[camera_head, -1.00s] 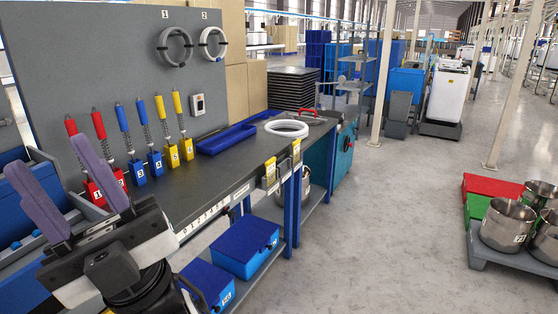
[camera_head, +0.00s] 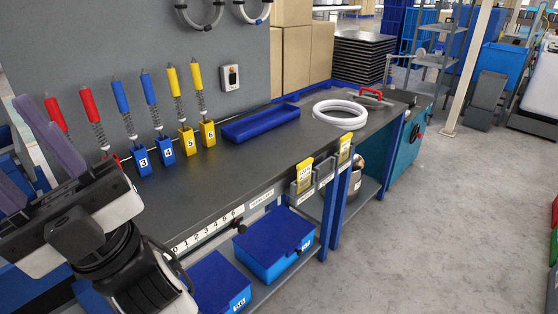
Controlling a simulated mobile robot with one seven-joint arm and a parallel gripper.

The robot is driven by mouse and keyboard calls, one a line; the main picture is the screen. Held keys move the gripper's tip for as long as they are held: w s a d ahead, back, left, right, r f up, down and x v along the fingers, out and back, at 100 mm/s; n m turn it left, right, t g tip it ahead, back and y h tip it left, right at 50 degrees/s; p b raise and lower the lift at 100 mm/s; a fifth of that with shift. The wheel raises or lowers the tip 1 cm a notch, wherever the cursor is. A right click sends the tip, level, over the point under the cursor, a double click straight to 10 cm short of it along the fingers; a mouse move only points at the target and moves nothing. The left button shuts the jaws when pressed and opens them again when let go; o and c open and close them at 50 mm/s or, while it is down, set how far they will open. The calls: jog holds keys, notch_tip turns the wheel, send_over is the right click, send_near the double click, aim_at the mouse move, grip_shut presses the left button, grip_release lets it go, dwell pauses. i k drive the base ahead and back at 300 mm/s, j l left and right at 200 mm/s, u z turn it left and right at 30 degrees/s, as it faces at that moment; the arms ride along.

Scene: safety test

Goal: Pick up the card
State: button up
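Two yellow cards with dark print show at the bench's front edge, a nearer one (camera_head: 305,171) and a farther one (camera_head: 345,147). They stand upright in small grey holders, their lower parts hidden. I cannot tell which of them is the task's card. My gripper (camera_head: 10,142) is at the lower left, well apart from both cards. Its two purple fingers are spread with nothing between them, and the left finger is partly cut off by the picture edge.
The dark workbench (camera_head: 240,182) carries a blue tray (camera_head: 260,124), a white ring (camera_head: 340,114) and red, blue and yellow spring tools. A grey panel (camera_head: 130,40) stands behind. Blue boxes (camera_head: 273,240) sit on the lower shelf. The floor (camera_head: 440,220) to the right is clear.

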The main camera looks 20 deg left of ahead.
aim_at(305, 169)
jog(key=i+l+u, duration=1)
jog(key=l, duration=0.2)
